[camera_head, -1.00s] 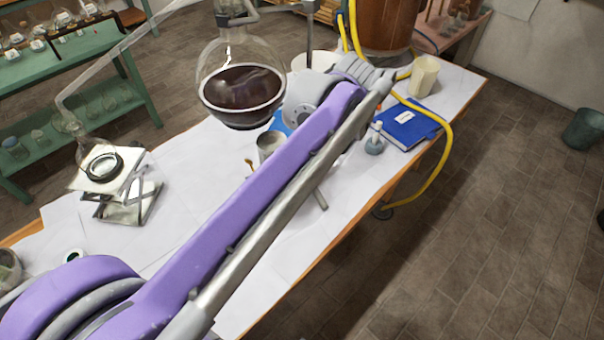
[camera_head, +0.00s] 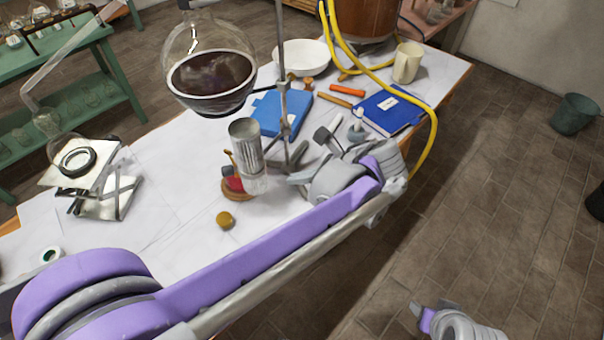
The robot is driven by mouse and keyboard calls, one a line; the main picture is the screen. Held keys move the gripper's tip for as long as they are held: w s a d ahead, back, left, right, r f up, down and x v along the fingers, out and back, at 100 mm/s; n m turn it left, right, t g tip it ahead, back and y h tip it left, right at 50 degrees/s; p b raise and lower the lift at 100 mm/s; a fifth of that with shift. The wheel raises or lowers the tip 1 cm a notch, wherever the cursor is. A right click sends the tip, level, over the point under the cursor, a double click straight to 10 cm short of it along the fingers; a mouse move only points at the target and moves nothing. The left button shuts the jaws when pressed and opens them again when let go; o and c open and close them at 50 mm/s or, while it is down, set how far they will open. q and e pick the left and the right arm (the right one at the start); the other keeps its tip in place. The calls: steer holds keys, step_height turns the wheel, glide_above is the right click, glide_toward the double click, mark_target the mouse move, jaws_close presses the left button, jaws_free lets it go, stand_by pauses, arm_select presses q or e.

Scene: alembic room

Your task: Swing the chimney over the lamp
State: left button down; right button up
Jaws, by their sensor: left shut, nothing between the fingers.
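A clear, ribbed cylinder that looks like the chimney (camera_head: 247,158) stands upright beside the stand's metal rod. A round wooden base with a red part (camera_head: 234,186) is at its lower left, partly hidden by it; I cannot tell whether this is the lamp. A small glass vessel with a white top (camera_head: 357,130) is another possible lamp, beside the blue book. My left gripper (camera_head: 323,140) is shut and empty, right of the chimney and apart from it; its wrist hides part of the table. Part of my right gripper (camera_head: 430,312) shows at the bottom edge, over the floor.
A large round flask of dark liquid (camera_head: 212,78) hangs left of the rod (camera_head: 282,65). A blue box (camera_head: 281,113), a blue book (camera_head: 391,112) and a white bowl (camera_head: 302,57) lie behind. A yellow hose (camera_head: 431,150) loops past the table's right edge.

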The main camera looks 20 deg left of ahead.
mark_target(261, 175)
arm_select(q)
steer(key=a+f, duration=0.1)
steer(key=a, duration=0.1)
steer(key=a+f, duration=0.1)
steer(key=a, duration=0.1)
steer(key=w+a+f, duration=0.1)
steer(key=a, duration=0.1)
steer(key=shift+w+a+f, duration=0.1)
steer(key=shift+a, duration=0.15)
steer(key=shift+w+a, duration=0.1)
steer(key=shift+a, duration=0.4)
steer(key=shift+a, duration=0.2)
